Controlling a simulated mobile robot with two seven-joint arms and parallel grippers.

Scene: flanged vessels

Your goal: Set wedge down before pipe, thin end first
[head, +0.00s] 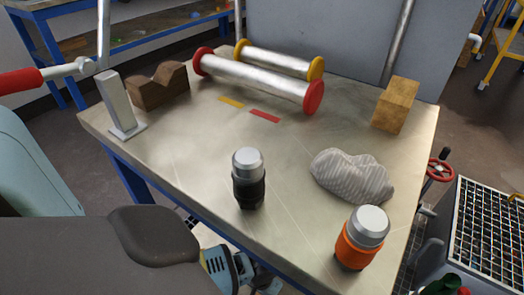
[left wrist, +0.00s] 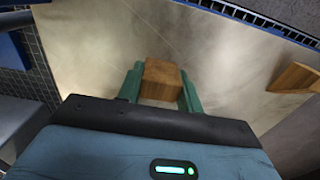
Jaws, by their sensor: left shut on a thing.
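In the left wrist view my left gripper (left wrist: 161,88) is shut on a brown wooden piece, taken as the wedge (left wrist: 162,72), between its green fingers. Its taper and thin end cannot be made out. The steel table top lies behind it; the gap cannot be judged. In the head view a pipe with red end flanges (head: 258,80) lies across the table's far part. A similar pipe with yellow flanges (head: 278,62) lies behind it. Yellow (head: 231,102) and red (head: 265,116) strips lie in front of the pipes. Neither gripper shows in the head view.
A wooden V-block (head: 160,88) and a metal upright (head: 120,103) stand at left. A wooden block (head: 396,105) stands at right. A black flask (head: 248,180), grey cloth (head: 352,175) and orange flask (head: 362,238) stand nearer. Table between strips and black flask is clear. Another wooden piece (left wrist: 296,77) shows at right.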

